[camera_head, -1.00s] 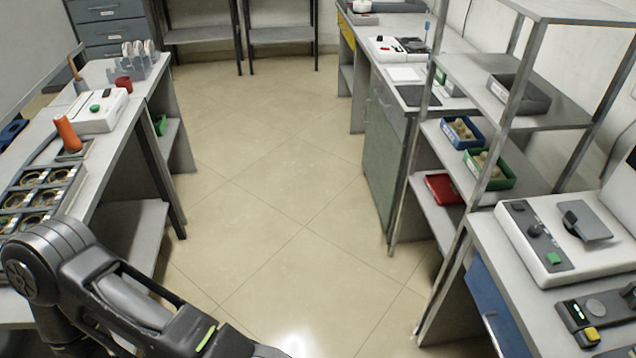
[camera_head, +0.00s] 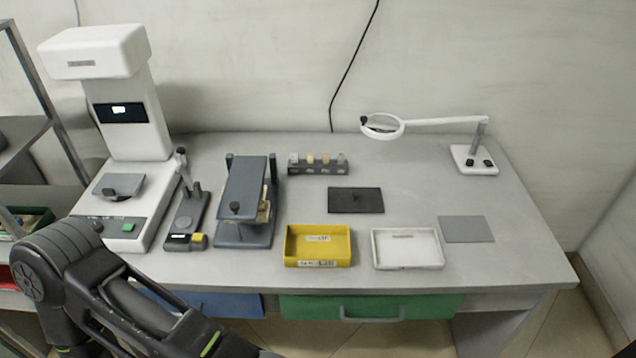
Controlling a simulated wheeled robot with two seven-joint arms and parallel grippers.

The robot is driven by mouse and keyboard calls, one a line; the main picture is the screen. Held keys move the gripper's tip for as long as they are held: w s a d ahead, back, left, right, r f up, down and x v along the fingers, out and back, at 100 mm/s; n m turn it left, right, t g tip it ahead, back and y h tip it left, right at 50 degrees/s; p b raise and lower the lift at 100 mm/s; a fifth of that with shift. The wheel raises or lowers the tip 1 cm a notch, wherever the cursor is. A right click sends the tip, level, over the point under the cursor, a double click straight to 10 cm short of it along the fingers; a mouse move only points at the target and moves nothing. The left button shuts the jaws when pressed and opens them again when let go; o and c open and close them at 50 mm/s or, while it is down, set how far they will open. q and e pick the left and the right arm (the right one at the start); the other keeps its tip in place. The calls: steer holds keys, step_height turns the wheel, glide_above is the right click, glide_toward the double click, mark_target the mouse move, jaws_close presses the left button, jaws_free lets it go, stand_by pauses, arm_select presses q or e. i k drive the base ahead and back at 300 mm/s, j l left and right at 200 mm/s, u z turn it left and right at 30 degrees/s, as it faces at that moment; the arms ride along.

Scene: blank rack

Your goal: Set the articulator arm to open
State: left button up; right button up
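The articulator (camera_head: 231,235) stands on the grey bench, left of the middle. It is a dark blue-grey frame with a base, two rear posts and a flat upper arm (camera_head: 243,182) with a black knob. The upper arm lies over the base, slightly sloped, and looks lowered. A cream-coloured piece shows partly between arm and base at the right side; the rest is hidden. My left arm crosses the lower left corner in front of the bench, apart from the articulator. Its gripper is below the frame. My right gripper is not in view.
Left of the articulator stand a small lever device (camera_head: 187,215) and a tall white machine (camera_head: 127,150). Right of it are a yellow tray (camera_head: 318,263), white tray (camera_head: 408,264), vial rack (camera_head: 318,169), black plate (camera_head: 355,200) and magnifier lamp (camera_head: 474,158). Bench drawers (camera_head: 370,307) face me.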

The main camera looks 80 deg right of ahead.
mark_target(240, 197)
steer(key=z, duration=2.4)
steer(key=k+l+z, duration=0.1)
steer(key=k+z, duration=0.2)
steer(key=i, duration=0.4)
